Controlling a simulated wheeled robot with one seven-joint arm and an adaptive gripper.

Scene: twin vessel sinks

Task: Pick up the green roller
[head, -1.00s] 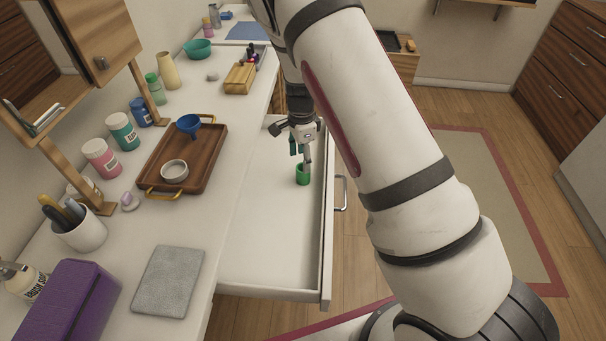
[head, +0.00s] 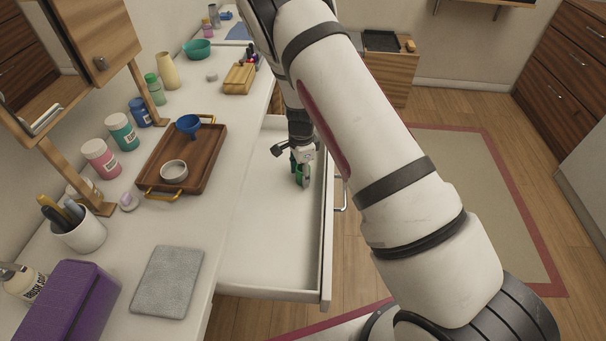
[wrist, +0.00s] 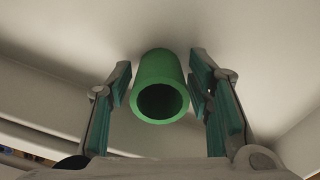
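The green roller (wrist: 160,72) is a short hollow cylinder standing in the open white drawer. In the wrist view its round open end faces the camera. In the head view the roller (head: 299,170) is partly hidden by my gripper (head: 300,176), which is low in the drawer at the roller. The wrist view shows my gripper (wrist: 166,85) open, with one finger on each side of the roller. A gap shows between the roller and the left finger; the right finger is closer to it.
The open drawer (head: 262,245) has a bare floor and raised walls near the gripper. On the counter to the left are a wooden tray (head: 205,165) with a blue funnel (head: 188,124) and a white bowl (head: 174,171), a grey cloth (head: 168,281) and a purple block (head: 68,305).

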